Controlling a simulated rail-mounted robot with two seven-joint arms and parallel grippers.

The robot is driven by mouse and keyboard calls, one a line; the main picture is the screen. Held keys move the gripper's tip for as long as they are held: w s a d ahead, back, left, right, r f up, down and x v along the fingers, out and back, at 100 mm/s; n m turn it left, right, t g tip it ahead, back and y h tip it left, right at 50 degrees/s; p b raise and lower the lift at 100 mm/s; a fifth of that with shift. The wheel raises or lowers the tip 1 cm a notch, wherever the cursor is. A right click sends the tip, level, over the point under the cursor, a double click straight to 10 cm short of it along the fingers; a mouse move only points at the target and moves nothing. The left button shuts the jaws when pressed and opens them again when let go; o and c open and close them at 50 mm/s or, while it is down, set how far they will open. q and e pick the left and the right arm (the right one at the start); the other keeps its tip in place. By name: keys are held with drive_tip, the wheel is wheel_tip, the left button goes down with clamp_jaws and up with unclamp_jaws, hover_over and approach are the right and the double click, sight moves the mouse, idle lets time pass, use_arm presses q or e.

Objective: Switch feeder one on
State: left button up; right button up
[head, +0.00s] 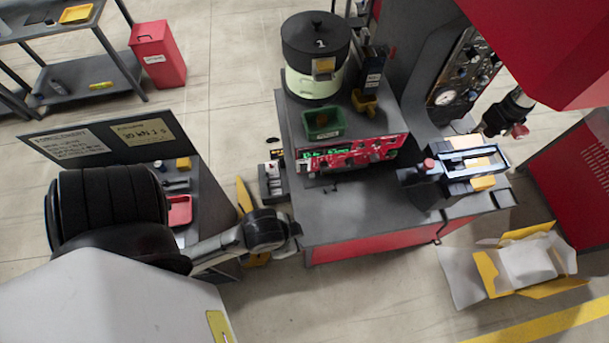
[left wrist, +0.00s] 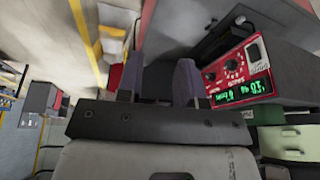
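The red control panel (head: 350,155) with green lit digits is on the front of the grey feeder base, below the bowl (head: 319,55) marked with what looks like a 2. In the left wrist view the panel (left wrist: 240,75) shows a black knob, small controls and green displays. I cannot make out which control is the switch. My left gripper (head: 295,234) is at the bench's front left corner, apart from the panel. In the left wrist view its two fingers (left wrist: 158,78) stand apart with nothing between them. My right gripper is not recognisable in view.
A green bin (head: 323,123) sits above the panel. A small box with buttons (head: 271,182) stands left of the bench. A fixture (head: 462,165) is on the bench's right. An open carton (head: 525,263) lies on the floor. The bench front is mostly clear.

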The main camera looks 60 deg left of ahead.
use_arm(q)
drive_tip(key=shift+t+h, duration=0.3)
drive_tip(key=shift+t, duration=0.6)
drive_tip(key=b+x, duration=0.4)
drive_tip(key=d+b+x, duration=0.1)
drive_tip(key=b+x, duration=0.7)
drive_tip(key=b, duration=0.1)
drive_tip(key=shift+w+d+f, duration=0.15)
drive_tip(key=shift+w+d, duration=0.2)
clamp_jaws()
drive_tip(key=w+d+f+t+h+b, duration=0.3)
drive_tip(key=w+d+f+h+b, duration=0.35)
drive_tip(key=d+b, duration=0.55)
drive_tip(key=w+r+n+t+h+b, duration=0.3)
drive_tip(key=w+r+n+t, duration=0.2)
drive_tip(key=r+t, duration=0.7)
drive_tip(key=a+f+n+g+y, duration=0.1)
drive_tip(key=a+n+g+y, duration=0.1)
drive_tip(key=a+n+y, duration=0.8)
drive_tip(key=a+n+g+y, duration=0.3)
drive_tip(key=a+n+y, duration=0.4)
drive_tip(key=n+y, duration=0.8)
drive_tip(key=s+a+f+n+g+y, duration=0.1)
drive_tip(key=s+a+f+n+g, duration=0.3)
drive_tip(key=s+f+g, duration=0.3)
drive_tip(key=shift+s+a+f+g, duration=0.2)
drive_tip(key=shift+a+f+g, duration=0.1)
drive_tip(key=shift+g, duration=1.4)
